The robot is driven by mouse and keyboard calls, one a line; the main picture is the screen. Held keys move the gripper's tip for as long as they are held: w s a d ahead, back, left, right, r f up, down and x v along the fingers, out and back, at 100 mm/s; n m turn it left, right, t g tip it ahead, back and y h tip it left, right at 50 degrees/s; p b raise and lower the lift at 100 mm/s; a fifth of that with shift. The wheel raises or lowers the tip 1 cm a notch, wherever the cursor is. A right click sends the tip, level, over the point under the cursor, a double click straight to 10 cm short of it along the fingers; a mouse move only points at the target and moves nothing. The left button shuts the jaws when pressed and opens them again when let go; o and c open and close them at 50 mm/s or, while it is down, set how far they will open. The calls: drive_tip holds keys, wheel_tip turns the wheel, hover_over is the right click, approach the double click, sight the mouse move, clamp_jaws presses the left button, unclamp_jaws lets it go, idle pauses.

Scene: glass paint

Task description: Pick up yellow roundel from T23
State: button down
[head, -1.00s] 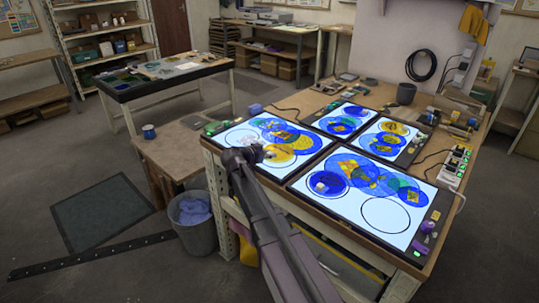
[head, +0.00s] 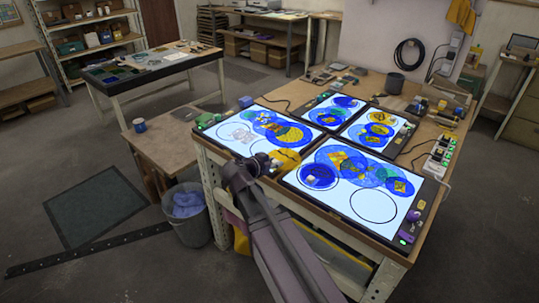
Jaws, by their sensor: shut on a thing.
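My gripper (head: 273,166) is shut on a yellow roundel (head: 287,158) at the near right edge of the left light panel (head: 222,131). The roundel appears held just above the panel's corner, but the gap is too small to judge. My gripper and arm partly cover the roundel's near side. Part of an empty black circle outline (head: 258,147) shows on the panel beside my gripper. I cannot read any label such as T23.
A right light panel (head: 345,203) holds overlapping blue discs and an empty black circle. Two smaller panels (head: 350,92) (head: 408,123) lie behind. A purple knob (head: 413,215) sits at the right. A grey bin (head: 184,214) stands on the floor.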

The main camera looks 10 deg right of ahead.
drive_tip(key=shift+s+d+r, duration=0.15)
drive_tip(key=shift+s, duration=0.9)
